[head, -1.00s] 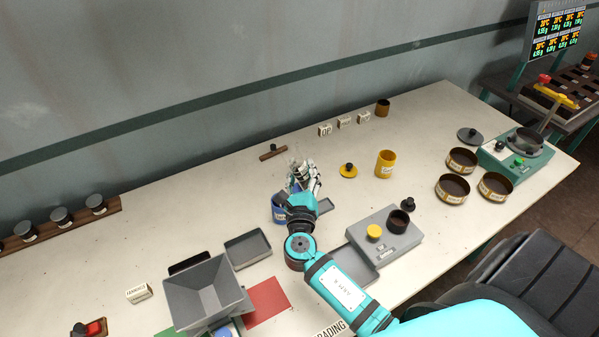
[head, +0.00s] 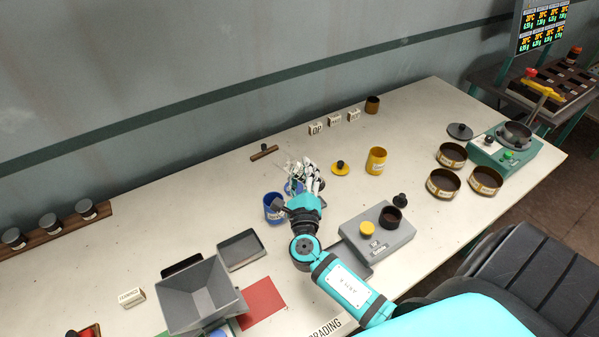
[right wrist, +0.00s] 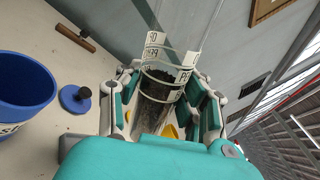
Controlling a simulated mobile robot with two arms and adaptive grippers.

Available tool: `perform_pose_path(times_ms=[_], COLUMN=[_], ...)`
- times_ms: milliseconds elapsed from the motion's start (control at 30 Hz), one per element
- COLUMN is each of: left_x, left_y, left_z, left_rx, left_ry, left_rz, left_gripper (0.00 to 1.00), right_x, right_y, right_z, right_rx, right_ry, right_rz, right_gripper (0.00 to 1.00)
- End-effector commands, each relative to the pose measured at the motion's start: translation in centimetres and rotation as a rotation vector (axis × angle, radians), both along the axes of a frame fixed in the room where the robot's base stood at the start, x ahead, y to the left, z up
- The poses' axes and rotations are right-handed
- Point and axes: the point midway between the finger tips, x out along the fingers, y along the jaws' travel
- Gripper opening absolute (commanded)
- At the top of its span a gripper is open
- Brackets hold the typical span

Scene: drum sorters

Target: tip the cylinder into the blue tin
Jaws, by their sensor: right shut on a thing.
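My right gripper (head: 308,178) is shut on a clear cylinder (right wrist: 163,82) with white bands and dark grains inside. The cylinder leans in the right wrist view, where the gripper's fingers (right wrist: 168,98) close around it from both sides. In the head view the cylinder is hard to make out among the fingers. The open blue tin (head: 273,209) stands on the table just left of my right gripper. It also shows at the left of the right wrist view (right wrist: 22,88), apart from the cylinder. My left gripper is not in view.
A blue lid with a dark knob (right wrist: 75,99) lies beside the tin. A grey tray (head: 244,250) and grey hopper (head: 200,293) are nearer. A grey box with a yellow button (head: 378,238) stands right of my arm. A yellow tin (head: 376,161) stands farther right.

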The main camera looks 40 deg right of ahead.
Motion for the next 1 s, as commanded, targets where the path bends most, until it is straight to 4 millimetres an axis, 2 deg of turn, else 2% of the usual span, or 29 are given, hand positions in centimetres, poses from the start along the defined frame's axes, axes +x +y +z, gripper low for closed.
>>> perform_pose_path(times_ms=[900, 1000], left_x=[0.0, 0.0], left_y=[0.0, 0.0], left_z=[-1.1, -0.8], left_rx=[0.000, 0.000], left_ry=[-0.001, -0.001], left_rz=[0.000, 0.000], left_gripper=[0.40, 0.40], right_x=[-0.6, -0.6], right_y=[-1.2, -1.3], right_z=[-1.7, -1.8], right_rx=[-0.303, -0.335], right_ry=[0.146, 0.161], right_rz=[-0.001, 0.000], right_gripper=[0.02, 0.02])
